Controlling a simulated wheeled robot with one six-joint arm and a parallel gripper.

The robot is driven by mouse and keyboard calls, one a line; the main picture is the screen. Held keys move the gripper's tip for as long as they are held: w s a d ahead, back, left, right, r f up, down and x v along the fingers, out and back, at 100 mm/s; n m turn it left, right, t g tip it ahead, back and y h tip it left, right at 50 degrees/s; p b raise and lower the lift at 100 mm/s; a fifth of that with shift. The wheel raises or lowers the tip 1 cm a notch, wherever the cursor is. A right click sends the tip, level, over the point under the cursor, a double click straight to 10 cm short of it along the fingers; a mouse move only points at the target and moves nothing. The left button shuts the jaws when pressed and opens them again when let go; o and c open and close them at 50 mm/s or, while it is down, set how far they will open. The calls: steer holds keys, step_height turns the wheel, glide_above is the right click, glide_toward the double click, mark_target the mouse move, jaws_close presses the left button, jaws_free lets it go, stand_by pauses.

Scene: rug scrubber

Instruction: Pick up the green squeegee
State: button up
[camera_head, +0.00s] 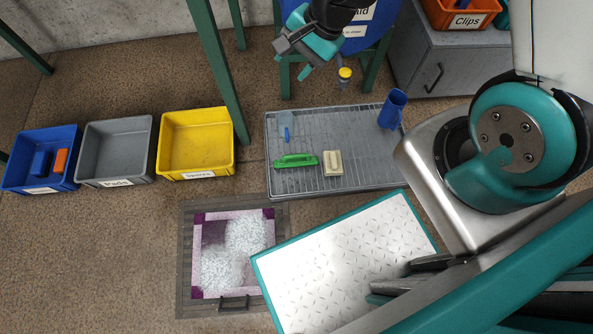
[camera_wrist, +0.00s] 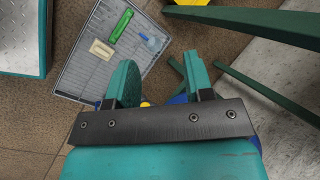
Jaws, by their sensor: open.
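The green squeegee (camera_head: 296,160) lies flat on a grey ribbed tray (camera_head: 353,175) on the floor, near the tray's left edge. It also shows at the top of the wrist view (camera_wrist: 121,26). A cream block (camera_head: 332,163) lies just right of it, and a small blue-handled tool (camera_head: 287,134) lies behind it. My gripper (camera_head: 292,67) is beyond the tray's back edge in the head view, raised and apart from the squeegee. In the wrist view its two teal fingers (camera_wrist: 162,62) are spread with nothing held between them.
Blue (camera_head: 16,172), grey (camera_head: 115,125) and yellow (camera_head: 196,145) bins stand left. A frame with white foam (camera_head: 185,250) lies in front. Green legs (camera_head: 216,65) and a yellow-topped item (camera_head: 344,73) are near my gripper.

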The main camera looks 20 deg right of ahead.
step_height(320, 180, down, 17)
steer(key=d+m+b, duration=0.3)
steer(key=m+b, duration=0.2)
steer(key=b, duration=0.1)
steer(key=m+t+h+b, duration=0.1)
steer(key=m+h+b, duration=0.1)
steer(key=m+b, duration=0.45)
glide_toward(296, 155)
steer(key=shift+n, duration=0.55)
steer(key=b+x, duration=0.5)
steer(key=b, duration=0.3)
steer(key=shift+d+f, duration=0.1)
steer(key=b+x, duration=0.5)
steer(key=x, duration=0.1)
steer(key=shift+c, duration=0.2)
jaws_close()
